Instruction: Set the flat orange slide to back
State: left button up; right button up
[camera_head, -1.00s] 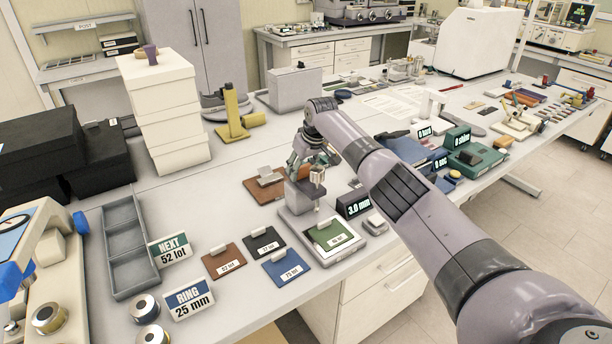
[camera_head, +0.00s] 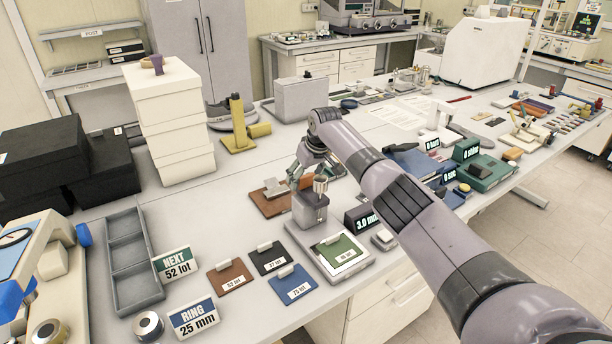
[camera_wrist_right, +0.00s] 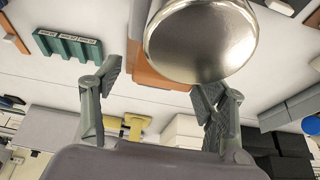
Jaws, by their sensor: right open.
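An orange-brown flat plate (camera_head: 264,207) lies on the bench behind the grey thickness gauge, with a small grey block on it. An orange flat piece also shows behind the metal disc in the right wrist view (camera_wrist_right: 152,80); whether it is the same plate I cannot tell. My right gripper (camera_head: 315,173) is above the gauge (camera_head: 309,212), fingers apart. The disc appears untouched. My left gripper is out of view.
A green swatch (camera_head: 341,247) lies on the gauge base. Brown (camera_head: 230,277), black (camera_head: 269,259) and blue (camera_head: 292,284) swatches lie in front left. A grey tray (camera_head: 128,262) and white boxes (camera_head: 166,120) stand left. The 3.0 mm display (camera_head: 362,217) stands right of the gauge.

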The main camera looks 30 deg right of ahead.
aim_at(314, 193)
jog(key=shift+s+r, duration=0.1)
jog(key=shift+r, duration=0.2)
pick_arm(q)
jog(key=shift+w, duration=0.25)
pick_arm(e)
jog(key=v, duration=1.1)
jog(key=shift+r, duration=0.15)
